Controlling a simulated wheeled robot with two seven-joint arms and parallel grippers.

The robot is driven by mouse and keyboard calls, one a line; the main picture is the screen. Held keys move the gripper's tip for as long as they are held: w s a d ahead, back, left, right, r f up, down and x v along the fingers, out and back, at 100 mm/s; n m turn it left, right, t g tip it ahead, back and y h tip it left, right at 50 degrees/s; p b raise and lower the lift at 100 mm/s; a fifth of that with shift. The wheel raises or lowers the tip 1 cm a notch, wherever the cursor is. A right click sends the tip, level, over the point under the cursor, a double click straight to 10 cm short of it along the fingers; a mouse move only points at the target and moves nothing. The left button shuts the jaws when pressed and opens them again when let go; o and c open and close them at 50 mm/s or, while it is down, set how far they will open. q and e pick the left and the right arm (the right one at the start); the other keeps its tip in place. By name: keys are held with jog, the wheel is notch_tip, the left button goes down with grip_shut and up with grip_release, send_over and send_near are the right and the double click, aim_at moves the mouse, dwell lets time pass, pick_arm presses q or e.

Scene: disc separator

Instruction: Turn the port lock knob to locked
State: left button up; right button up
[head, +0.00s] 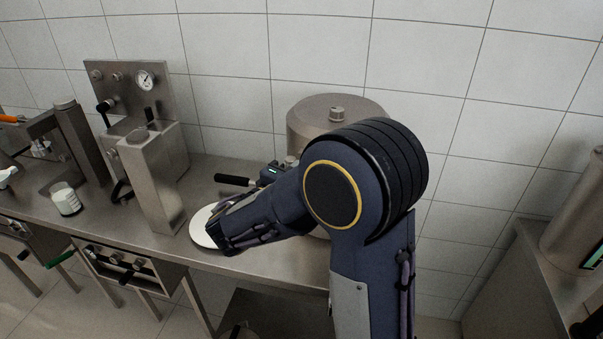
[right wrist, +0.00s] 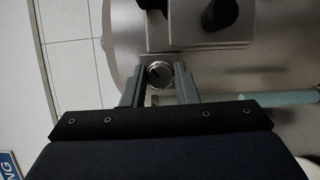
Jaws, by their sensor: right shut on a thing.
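In the right wrist view my right gripper (right wrist: 159,82) is shut on a small round metal knob (right wrist: 158,72), one finger on each side of it. The knob's face has a dark mark near its middle. It sits just below a steel block with a black round part (right wrist: 219,14). In the head view my right arm (head: 345,190) covers the front of the steel drum-shaped machine (head: 315,115), so the knob and fingertips cannot be made out there. My left gripper is not in view.
A pale round disc (head: 203,228) lies on the steel counter, partly under my arm. A black handle (head: 233,180) sticks out left of the drum. A steel gauge panel (head: 128,82), a tall steel box (head: 150,180) and a jar (head: 65,198) stand further left. A teal rod (right wrist: 280,98) is right of my fingers.

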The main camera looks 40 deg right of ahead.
jog(key=shift+f+n+t+h+p, duration=0.1)
jog(key=shift+n+t+h+p, duration=0.3)
jog(key=shift+n, duration=1.15)
jog(key=shift+f+n+t+h+p, duration=0.1)
jog(key=shift+n+t+h+p, duration=0.3)
jog(key=shift+n, duration=1.1)
jog(key=shift+n+t+h+p, duration=0.2)
jog(key=shift+n+t, duration=0.4)
jog(key=shift+n, duration=0.95)
jog(key=o, duration=0.7)
